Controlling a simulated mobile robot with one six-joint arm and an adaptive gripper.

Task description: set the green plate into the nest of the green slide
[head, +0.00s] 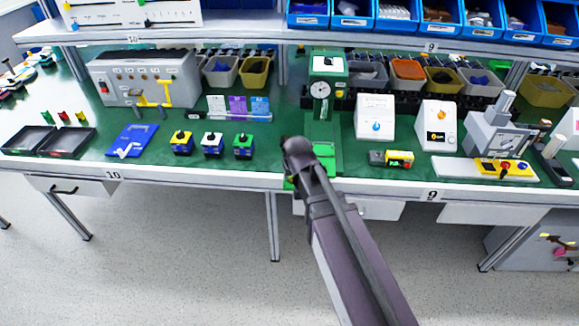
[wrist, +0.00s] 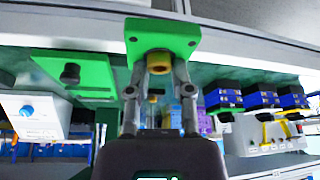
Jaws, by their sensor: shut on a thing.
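In the head view a sliver of the plate (head: 290,183) shows beside my wrist, by the bench's front edge; my arm hides the fingertips. The plate appears clear of the bench top. The green slide (head: 325,151) lies just behind and right of my wrist, in front of the green stand with the dial gauge (head: 320,89). In the wrist view a bright green part with a black knob (wrist: 70,74) appears left of the held plate. I cannot make out the nest.
Three small switch boxes (head: 212,145) stand left of the slide. White boxes with dials (head: 375,118) and a yellow-black cylinder (head: 392,158) stand to its right. Bins (head: 407,72) line the back. The floor in front of the bench is clear.

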